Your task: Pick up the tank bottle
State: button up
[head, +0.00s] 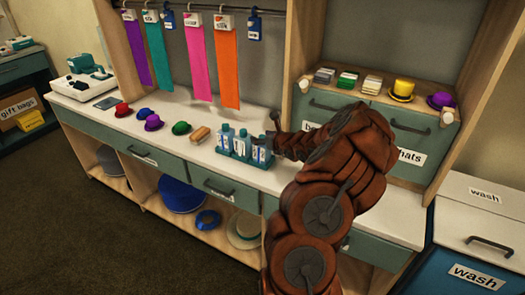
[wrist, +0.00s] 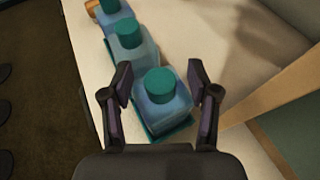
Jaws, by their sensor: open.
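Several pale blue bottles with teal caps stand in a row in a teal holder (head: 236,155) on the white counter. Their labels are too small to read, so I cannot tell by name which is the tank bottle. My gripper (head: 272,132) is at the right end of this row. In the wrist view my open gripper (wrist: 162,88) has one finger on each side of the nearest bottle (wrist: 162,98), with small gaps showing. Two more bottles (wrist: 130,42) stand beyond it, toward the upper left.
Coloured sashes (head: 226,65) hang from a rail behind. A wooden cabinet side (head: 300,60) and a drawer unit (head: 345,105) stand close on the right.

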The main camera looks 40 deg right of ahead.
jog(key=shift+w, duration=0.1)
grip_shut()
dwell(0.5)
